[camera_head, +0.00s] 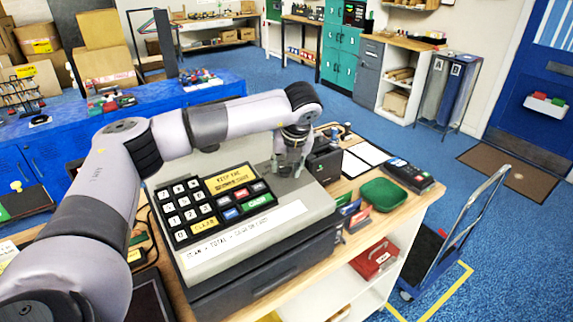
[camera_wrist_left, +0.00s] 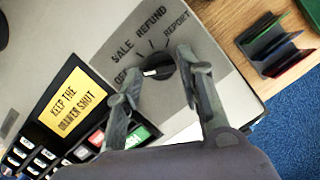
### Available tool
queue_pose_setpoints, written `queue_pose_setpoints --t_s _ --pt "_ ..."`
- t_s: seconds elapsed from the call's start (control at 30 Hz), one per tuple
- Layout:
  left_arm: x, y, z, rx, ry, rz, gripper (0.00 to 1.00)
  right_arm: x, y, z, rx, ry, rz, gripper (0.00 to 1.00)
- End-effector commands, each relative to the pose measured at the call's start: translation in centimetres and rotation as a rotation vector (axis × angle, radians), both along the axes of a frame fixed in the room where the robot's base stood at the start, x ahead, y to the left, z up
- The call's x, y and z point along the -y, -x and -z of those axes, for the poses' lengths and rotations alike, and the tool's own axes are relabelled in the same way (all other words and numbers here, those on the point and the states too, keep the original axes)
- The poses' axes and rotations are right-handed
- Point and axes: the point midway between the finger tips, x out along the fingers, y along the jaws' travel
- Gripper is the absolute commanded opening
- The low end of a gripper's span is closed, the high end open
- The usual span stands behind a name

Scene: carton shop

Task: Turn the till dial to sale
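The grey till (camera_head: 312,204) stands on the wooden counter, with a black keypad on its top. The black till dial (camera_wrist_left: 161,62) shows in the left wrist view, with OFF, SALE, REFUND and REPORT printed around it. Its white mark points left, toward OFF. The SALE label (camera_wrist_left: 122,48) lies up and left of the dial. My left gripper (camera_wrist_left: 158,72) is open, its fingers apart on either side of the dial; I cannot tell whether they touch it. In the head view my left gripper (camera_head: 291,163) is over the till's right part and largely hides the dial. My right gripper is not in view.
A yellow KEEP THE DRAWER SHUT label (camera_wrist_left: 70,100) is left of the fingers. A black device (camera_head: 323,160), a green tray (camera_head: 383,195) and a card holder (camera_head: 357,219) sit right of the till. A hand trolley (camera_head: 425,246) stands beyond the counter.

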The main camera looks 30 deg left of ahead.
Motion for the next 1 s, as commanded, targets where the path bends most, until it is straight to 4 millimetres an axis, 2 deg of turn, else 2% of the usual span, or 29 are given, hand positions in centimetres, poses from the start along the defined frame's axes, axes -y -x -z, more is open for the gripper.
queue_pose_setpoints --t_s 0.07,0.43,0.77,1.0 --pt "0.0 0.0 0.0 0.000 0.000 0.000 0.27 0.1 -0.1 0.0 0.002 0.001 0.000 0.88" --pt "0.0 0.0 0.0 0.000 0.000 0.000 0.03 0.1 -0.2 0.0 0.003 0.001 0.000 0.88" --pt "0.0 0.0 0.1 -0.008 -0.002 0.046 0.02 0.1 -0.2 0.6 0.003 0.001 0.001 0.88" --pt "-0.1 0.0 0.3 -0.037 -0.015 0.189 0.02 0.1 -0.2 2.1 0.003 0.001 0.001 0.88"
